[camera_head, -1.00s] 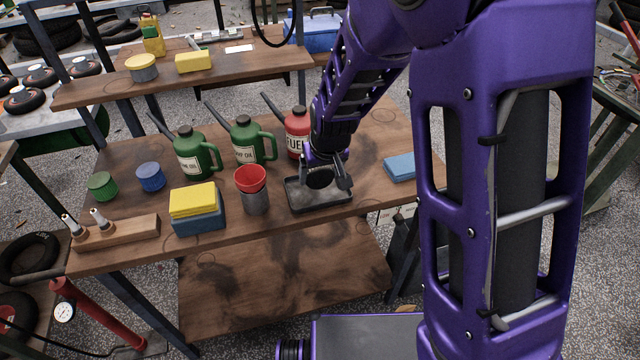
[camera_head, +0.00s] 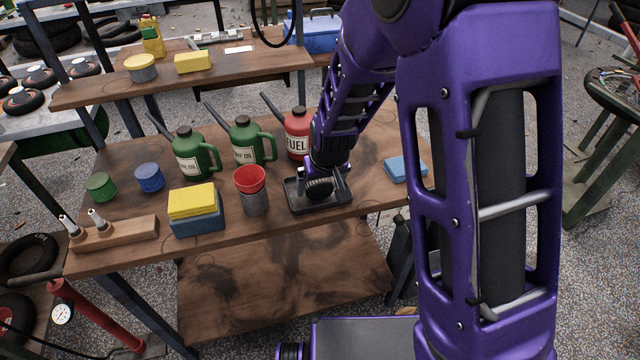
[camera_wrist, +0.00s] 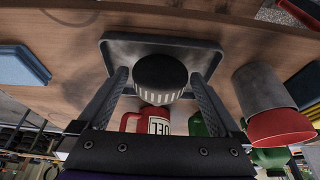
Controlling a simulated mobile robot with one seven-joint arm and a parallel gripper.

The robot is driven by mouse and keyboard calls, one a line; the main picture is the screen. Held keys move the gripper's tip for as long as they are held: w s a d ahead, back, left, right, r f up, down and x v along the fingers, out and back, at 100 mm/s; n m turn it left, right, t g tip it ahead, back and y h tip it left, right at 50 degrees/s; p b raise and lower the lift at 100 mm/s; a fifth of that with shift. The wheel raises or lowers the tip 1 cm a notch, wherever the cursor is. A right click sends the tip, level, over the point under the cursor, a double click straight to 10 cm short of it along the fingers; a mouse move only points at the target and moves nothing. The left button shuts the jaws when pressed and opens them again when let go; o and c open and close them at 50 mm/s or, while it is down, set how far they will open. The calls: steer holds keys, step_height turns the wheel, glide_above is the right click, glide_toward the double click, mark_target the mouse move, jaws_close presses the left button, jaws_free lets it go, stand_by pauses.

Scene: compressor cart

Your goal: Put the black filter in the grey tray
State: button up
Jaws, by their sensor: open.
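The black filter (camera_head: 319,188) is a short dark ribbed cylinder at the shallow grey tray (camera_head: 326,207) on the bench. In the wrist view the filter (camera_wrist: 160,72) stands between my two fingers, with the tray (camera_wrist: 115,48) around and behind it. My gripper (camera_head: 324,181) is open, with a visible gap between each finger and the filter. The fingers reach down at the tray. The filter appears to be inside the tray's rim; its contact with the tray floor is hidden.
A grey can with a red funnel (camera_head: 251,187) stands close left of the tray. The red fuel can (camera_head: 297,135) and green oil cans (camera_head: 243,143) stand behind. A blue block (camera_head: 404,168) lies right. Bare wood shows between the tray and this block.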

steer(key=p+v, duration=0.1)
steer(key=v, duration=1.1)
steer(key=shift+p, duration=0.4)
steer(key=shift+r, duration=0.15)
